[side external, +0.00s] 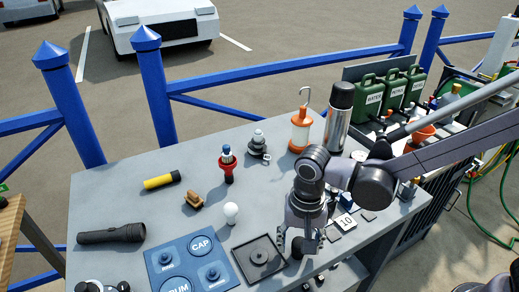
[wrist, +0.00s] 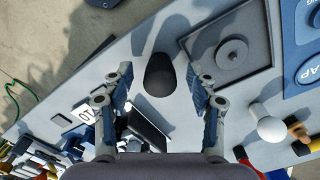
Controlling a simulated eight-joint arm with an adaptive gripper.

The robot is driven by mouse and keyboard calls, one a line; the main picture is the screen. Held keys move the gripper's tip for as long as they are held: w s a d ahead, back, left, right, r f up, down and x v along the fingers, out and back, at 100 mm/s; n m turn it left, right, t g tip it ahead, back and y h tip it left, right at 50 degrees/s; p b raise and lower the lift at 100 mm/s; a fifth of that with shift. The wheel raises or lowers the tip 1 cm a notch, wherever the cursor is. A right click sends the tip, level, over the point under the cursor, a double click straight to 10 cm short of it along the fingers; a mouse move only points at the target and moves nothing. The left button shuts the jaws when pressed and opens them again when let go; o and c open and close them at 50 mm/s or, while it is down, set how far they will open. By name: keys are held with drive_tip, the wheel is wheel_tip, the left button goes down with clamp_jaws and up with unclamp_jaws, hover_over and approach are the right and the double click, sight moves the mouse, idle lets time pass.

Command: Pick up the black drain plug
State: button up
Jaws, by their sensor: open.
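The black drain plug (wrist: 160,76) looks like a dark, rounded, tapered piece standing on the grey tabletop. In the wrist view it lies between the two fingers of my gripper (wrist: 160,82), with clear gaps on both sides. My gripper is open and empty. In the side view my gripper (side external: 300,240) points down near the table's front edge, and the plug (side external: 297,248) shows as a dark shape partly hidden by the fingers. I cannot tell exactly how high the fingertips are above the table.
A square black tray (side external: 262,276) with a raised round centre lies just left of my gripper. A blue panel (side external: 172,255) is beyond it. A white bulb (side external: 231,213) stands nearby. A number card (side external: 345,222) and small dark pieces are to the right. A steel flask (side external: 339,115) stands behind.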

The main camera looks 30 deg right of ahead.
drive_tip(key=c, duration=1.2)
drive_tip(key=shift+o, duration=0.2)
